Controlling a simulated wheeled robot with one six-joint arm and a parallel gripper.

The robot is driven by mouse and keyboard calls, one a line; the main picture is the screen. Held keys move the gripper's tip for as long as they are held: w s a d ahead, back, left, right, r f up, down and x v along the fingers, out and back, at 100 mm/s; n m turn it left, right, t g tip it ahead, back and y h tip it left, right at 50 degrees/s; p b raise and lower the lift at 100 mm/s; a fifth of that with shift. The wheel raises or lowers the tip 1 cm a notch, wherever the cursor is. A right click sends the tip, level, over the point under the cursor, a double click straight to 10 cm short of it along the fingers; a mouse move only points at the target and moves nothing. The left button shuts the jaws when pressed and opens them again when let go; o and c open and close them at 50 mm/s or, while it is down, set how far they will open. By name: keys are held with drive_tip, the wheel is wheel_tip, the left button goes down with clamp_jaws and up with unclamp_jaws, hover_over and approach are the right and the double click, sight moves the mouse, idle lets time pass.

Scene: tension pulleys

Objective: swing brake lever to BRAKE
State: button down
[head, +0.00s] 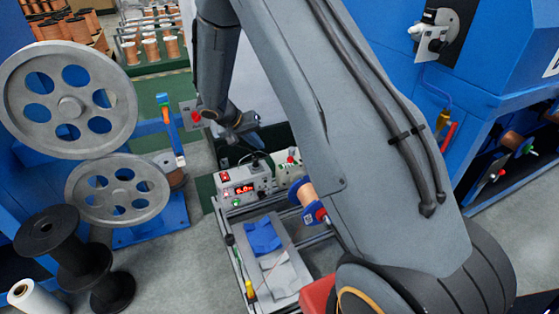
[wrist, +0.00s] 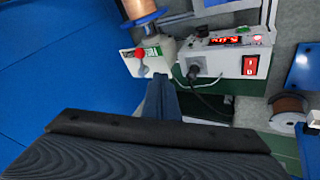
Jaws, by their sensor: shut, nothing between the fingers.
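My gripper (head: 240,128) is low beyond my forearm in the head view, partly hidden, above the bench with the control boxes. In the wrist view the shut, empty gripper (wrist: 158,128) fills the bottom edge. A pale box with a red knob (wrist: 140,53) and a green label lies just past it; the label is too small to read. The red knob also shows in the head view (head: 291,159). Another red knob (head: 196,117) sits on a grey plate by the pulleys. I cannot tell for sure which is the brake lever. No contact is visible.
Two grey pulleys, a large one (head: 70,100) and a smaller one (head: 118,190), stand at left. A control box with a red display (head: 243,187) sits beside the knobbed box. A copper spool (head: 306,194) is close to my arm. Blue machines flank both sides.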

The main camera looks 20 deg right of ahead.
idle(0.3)
approach(291, 156)
drive_tip(key=w+a+f, duration=0.1)
drive_tip(key=a+f, duration=0.3)
drive_tip(key=shift+s+d+f, duration=0.15)
drive_tip(key=shift+d, duration=0.5)
drive_tip(key=shift+s+d+f, duration=0.15)
drive_tip(key=shift+d, duration=0.5)
drive_tip(key=shift+s+d+f, duration=0.1)
drive_tip(key=shift+d+f, duration=0.1)
drive_tip(key=shift+d, duration=0.45)
